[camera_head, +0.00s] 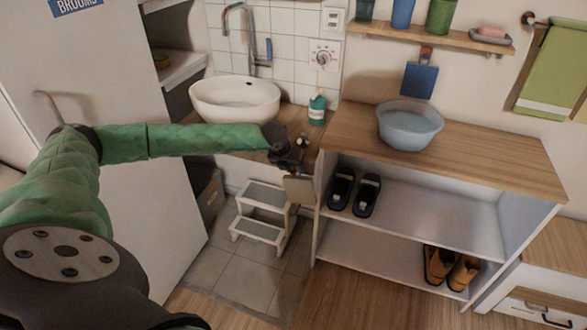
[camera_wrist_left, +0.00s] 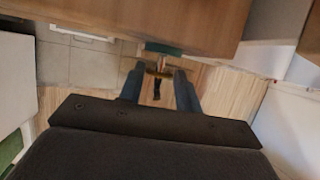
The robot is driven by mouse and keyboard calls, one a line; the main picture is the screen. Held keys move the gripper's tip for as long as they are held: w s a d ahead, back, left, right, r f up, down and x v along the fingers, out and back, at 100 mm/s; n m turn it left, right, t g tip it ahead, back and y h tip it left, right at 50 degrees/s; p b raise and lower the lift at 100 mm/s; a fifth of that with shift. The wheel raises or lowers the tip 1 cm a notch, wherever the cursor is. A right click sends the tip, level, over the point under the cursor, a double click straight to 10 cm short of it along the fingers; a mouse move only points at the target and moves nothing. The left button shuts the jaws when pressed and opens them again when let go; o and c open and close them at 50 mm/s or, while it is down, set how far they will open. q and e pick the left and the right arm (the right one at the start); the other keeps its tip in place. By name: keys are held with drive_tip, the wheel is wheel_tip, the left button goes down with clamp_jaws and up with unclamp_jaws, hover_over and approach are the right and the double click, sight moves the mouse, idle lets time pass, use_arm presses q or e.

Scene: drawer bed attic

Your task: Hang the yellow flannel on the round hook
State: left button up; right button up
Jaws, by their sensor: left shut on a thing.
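My left gripper (camera_head: 299,170) is in front of the left end of the wooden-topped shelf unit. It is shut on a small square piece that looks pale beige (camera_head: 300,190), probably the yellow flannel, which hangs below the fingers. In the left wrist view the two fingers (camera_wrist_left: 160,92) show with something small between them, too unclear to name. A blue square cloth (camera_head: 420,80) hangs from a reddish hook (camera_head: 427,54) on the wall. I cannot make out which hook is the round one. My right gripper is not in view.
The shelf unit's top (camera_head: 480,152) carries a blue-grey basin (camera_head: 408,130); dark shoes (camera_head: 354,192) stand below. A sink (camera_head: 235,100), a teal-and-white bottle (camera_head: 317,110) and a white step stool (camera_head: 262,212) are left. A wall shelf (camera_head: 440,35) holds cups; a green towel (camera_head: 553,72) hangs right.

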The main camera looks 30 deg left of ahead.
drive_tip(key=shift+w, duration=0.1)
use_arm(q)
drive_tip(key=o, duration=0.8)
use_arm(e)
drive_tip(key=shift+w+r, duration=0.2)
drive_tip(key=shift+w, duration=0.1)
use_arm(q)
drive_tip(key=shift+r, duration=0.1)
